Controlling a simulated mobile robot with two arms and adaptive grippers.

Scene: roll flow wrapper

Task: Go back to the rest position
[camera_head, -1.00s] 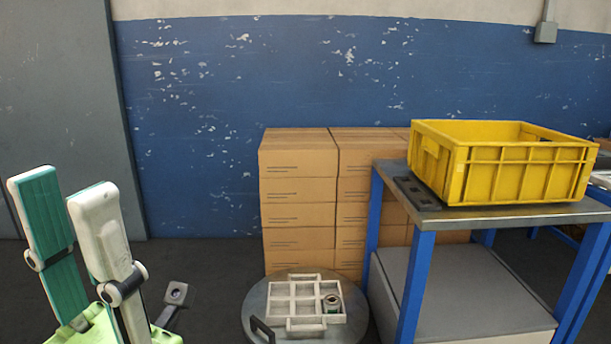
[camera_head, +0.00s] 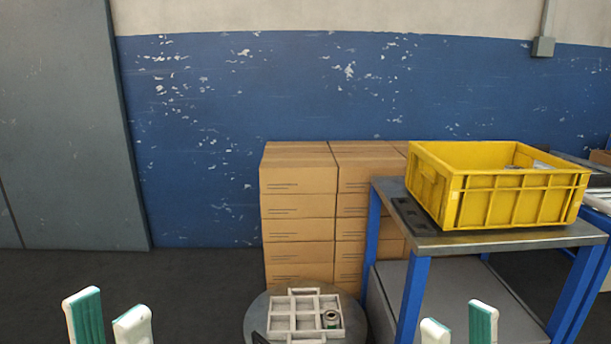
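My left gripper (camera_head: 108,318) shows at the bottom left, its two white and green fingers upright and apart, with nothing between them. My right gripper (camera_head: 458,330) shows at the bottom right, in front of the blue-legged table. Only its fingertips are in view; they are apart with nothing seen between them. Both grippers are clear of the objects around them.
A yellow crate (camera_head: 510,204) stands on a blue-legged table (camera_head: 465,242). Stacked cardboard boxes (camera_head: 298,205) stand behind. Open floor lies at left.

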